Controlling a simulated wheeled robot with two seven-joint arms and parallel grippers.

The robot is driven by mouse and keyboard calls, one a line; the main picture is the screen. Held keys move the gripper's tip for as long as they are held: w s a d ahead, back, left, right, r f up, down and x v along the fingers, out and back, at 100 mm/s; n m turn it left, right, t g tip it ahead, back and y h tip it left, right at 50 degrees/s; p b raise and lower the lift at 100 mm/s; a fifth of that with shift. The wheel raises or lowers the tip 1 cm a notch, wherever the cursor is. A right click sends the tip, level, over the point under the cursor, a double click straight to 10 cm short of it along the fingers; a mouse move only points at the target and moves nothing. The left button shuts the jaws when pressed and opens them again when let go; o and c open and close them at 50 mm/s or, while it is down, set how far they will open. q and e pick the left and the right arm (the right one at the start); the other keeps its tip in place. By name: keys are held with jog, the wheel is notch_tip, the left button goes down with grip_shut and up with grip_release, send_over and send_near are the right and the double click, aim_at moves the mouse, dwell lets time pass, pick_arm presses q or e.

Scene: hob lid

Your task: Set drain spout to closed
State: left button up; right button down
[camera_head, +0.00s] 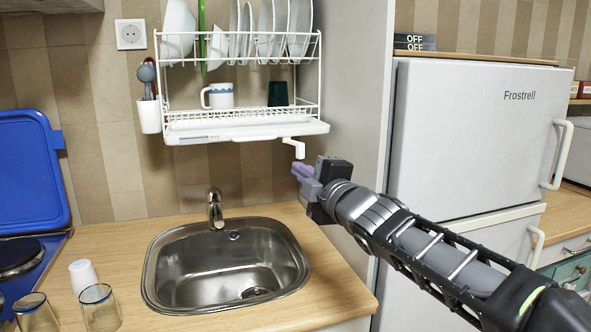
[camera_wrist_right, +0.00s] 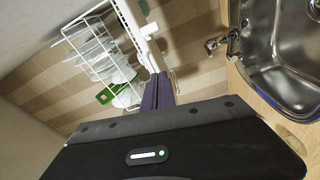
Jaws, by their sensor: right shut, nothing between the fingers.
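The drain spout (camera_head: 299,148) is a small white bent piece under the right end of the drip tray (camera_head: 240,131) of the wall dish rack. Its lower end points down. My right gripper (camera_head: 299,171) has purple fingers that are shut and empty. In the head view the fingertips are just below the spout's lower end; I cannot tell whether they touch it. In the right wrist view the shut fingers (camera_wrist_right: 158,92) point toward the white tray edge (camera_wrist_right: 133,20). My left gripper is not in view.
The steel sink (camera_head: 226,265) with its tap (camera_head: 215,208) lies below the rack. The rack (camera_head: 240,85) holds plates, a mug and a dark green cup. The fridge (camera_head: 470,140) and a grey side panel stand to the right. Glasses (camera_head: 99,308) and a blue hob lid (camera_head: 30,165) are at left.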

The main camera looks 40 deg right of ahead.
aim_at(298, 158)
jog(key=shift+w+d+f+n, duration=0.1)
jog(key=shift+d+f+n, duration=0.3)
jog(key=shift+n, duration=0.6)
jog(key=shift+w+f, duration=0.1)
jog(key=shift+w, duration=0.05)
jog(key=w+d+p, duration=0.1)
jog(key=w+d, duration=0.1)
jog(key=w, duration=0.1)
jog(key=w+d+p, duration=0.2)
jog(key=w, duration=0.1)
jog(key=w+d+p, duration=0.1)
jog(key=w+d, duration=0.1)
jog(key=w, duration=0.1)
jog(key=shift+w, duration=0.4)
